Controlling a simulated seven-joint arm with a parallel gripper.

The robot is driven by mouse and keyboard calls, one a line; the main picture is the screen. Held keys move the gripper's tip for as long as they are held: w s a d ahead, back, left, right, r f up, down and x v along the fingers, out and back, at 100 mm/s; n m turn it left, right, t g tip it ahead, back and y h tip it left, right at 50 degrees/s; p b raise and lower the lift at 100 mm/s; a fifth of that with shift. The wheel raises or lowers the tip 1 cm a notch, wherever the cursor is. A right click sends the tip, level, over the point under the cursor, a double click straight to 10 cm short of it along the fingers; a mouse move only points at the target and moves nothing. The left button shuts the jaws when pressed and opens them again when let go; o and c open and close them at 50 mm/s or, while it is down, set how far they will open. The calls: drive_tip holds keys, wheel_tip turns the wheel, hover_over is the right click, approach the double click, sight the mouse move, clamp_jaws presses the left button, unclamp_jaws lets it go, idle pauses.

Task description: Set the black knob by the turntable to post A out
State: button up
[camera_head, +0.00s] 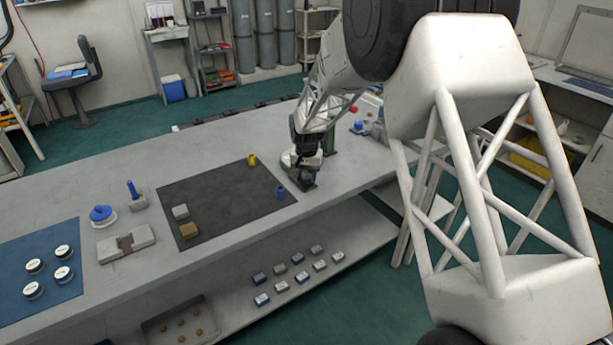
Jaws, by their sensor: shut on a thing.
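My gripper (308,172) is at the right end of the bench, just right of the dark mat, pointing down. It is shut on a small dark thing at a fixture with a green base, which looks like the black knob. The gripper covers most of it, so its pointer and the post marks cannot be read. A pale rounded part beside the gripper may be the turntable; it is mostly hidden.
The dark mat (220,215) holds a yellow piece (252,160), a blue piece (281,192) and two small blocks. A blue handwheel (101,213) and a blue lever (132,189) stand left.

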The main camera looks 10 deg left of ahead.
sight(306, 176)
drive_tip(key=shift+m, duration=1.2)
drive_tip(key=o, duration=0.9)
drive_tip(key=shift+r, duration=0.1)
drive_tip(key=shift+r, duration=3.8)
